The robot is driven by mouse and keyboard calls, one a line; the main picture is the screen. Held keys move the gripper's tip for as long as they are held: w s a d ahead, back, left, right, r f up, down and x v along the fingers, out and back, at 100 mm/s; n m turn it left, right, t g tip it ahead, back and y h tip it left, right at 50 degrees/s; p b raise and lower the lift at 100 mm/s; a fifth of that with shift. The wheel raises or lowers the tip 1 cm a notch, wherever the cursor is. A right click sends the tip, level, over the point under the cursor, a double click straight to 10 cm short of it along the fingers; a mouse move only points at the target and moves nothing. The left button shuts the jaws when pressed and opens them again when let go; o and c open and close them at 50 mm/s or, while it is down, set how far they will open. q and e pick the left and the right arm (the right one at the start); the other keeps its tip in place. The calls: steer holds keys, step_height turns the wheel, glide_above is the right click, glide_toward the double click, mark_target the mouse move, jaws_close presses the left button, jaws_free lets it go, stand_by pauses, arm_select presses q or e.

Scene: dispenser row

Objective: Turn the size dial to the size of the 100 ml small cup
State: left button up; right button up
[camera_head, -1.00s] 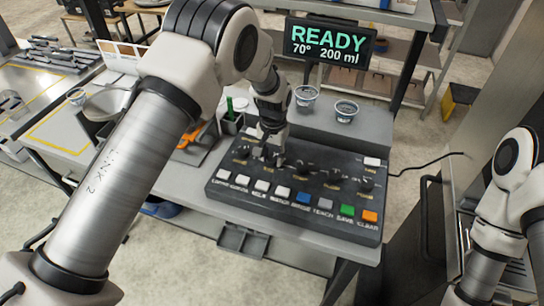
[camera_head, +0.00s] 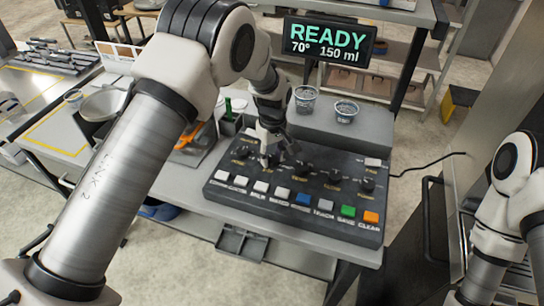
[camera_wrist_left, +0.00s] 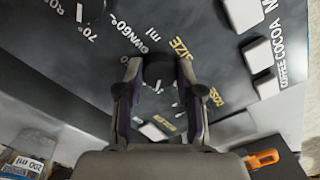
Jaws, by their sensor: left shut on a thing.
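The black control panel (camera_head: 225,195) carries a row of dark dials and a front row of coloured buttons. My left gripper (camera_head: 270,156) reaches down onto one dial. In the left wrist view my gripper (camera_wrist_left: 158,78) is shut on the round black size dial (camera_wrist_left: 159,69), one finger on each side, beside the yellow SIZE lettering. The display (camera_head: 329,39) reads READY, 70°, 150 ml. Two small cups, one (camera_head: 305,98) and another (camera_head: 346,110), stand behind the panel; their sizes are unreadable in the head view. A label (camera_wrist_left: 24,165) reading 200 ml shows in the left wrist view.
A metal bowl (camera_head: 104,103) stands on the left bench. An orange-handled object (camera_head: 190,140) lies left of the panel and shows at the lower right of the wrist view (camera_wrist_left: 262,158). A cable leaves the panel on the right. My right arm is at the right edge.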

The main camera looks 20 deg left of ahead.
mark_target(271, 158)
arm_select(q)
steer(key=n, duration=0.5)
steer(key=shift+s+f+n, duration=0.1)
steer(key=shift+f+n, duration=0.1)
steer(key=shift+n, duration=0.1)
steer(key=shift+n+b, duration=0.3)
steer(key=shift+n, duration=1.9)
steer(key=o, duration=1.2)
steer(key=shift+c, duration=0.2)
steer(key=shift+a, duration=0.1)
step_height(271, 158, up, 12)
steer(key=shift+w, duration=0.3)
